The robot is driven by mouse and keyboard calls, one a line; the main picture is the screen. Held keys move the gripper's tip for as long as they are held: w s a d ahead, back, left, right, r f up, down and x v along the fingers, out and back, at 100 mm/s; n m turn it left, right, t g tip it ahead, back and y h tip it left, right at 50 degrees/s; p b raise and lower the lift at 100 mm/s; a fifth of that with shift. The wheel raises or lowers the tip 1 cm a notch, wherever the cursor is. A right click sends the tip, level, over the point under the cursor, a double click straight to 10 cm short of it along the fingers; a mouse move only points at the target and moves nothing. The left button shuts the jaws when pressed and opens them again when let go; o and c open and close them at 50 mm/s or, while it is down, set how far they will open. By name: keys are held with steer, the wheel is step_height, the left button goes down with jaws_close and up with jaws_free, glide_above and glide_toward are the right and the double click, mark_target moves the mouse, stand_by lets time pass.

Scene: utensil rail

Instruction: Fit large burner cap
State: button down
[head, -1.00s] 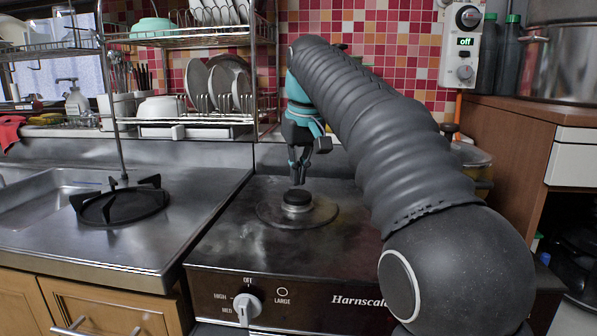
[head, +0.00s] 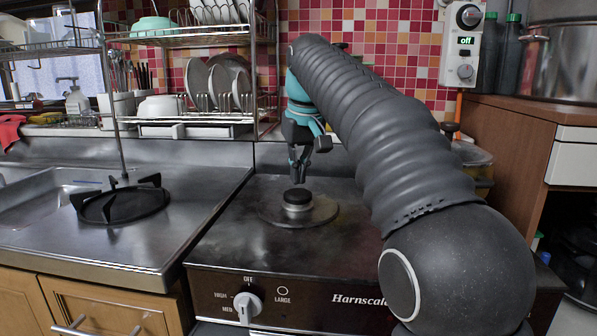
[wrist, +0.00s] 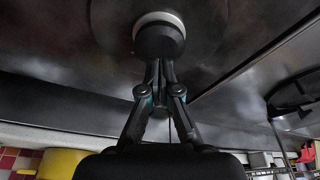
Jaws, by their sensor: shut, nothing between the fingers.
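The black burner cap (head: 297,196) sits on the pale burner base (head: 297,208) in the middle of the stove top. It looks level, but I cannot tell how exactly it is seated. In the wrist view the cap (wrist: 158,42) is a dark disc with a pale ring beyond it. My gripper (head: 298,184) points down just above the cap. In the wrist view my gripper (wrist: 158,66) has its fingertips together, with nothing between them, at the near edge of the cap. I cannot tell whether the tips touch it.
A black pan support (head: 122,205) lies on the steel counter at the left. A dish rack (head: 200,125) with plates stands behind it. The control knob (head: 247,304) is on the stove front. The stove top around the burner is clear.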

steer(key=shift+w+a+p+v, duration=0.1)
steer(key=shift+w+v, duration=0.1)
steer(key=shift+v, duration=0.75)
steer(key=shift+w+a+p+v, duration=0.15)
steer(key=shift+w+v, duration=0.1)
steer(key=shift+v, duration=0.75)
steer(key=shift+w+p+v, duration=0.1)
steer(key=shift+w+v, duration=0.1)
steer(key=shift+v, duration=0.75)
steer(key=shift+r, duration=0.2)
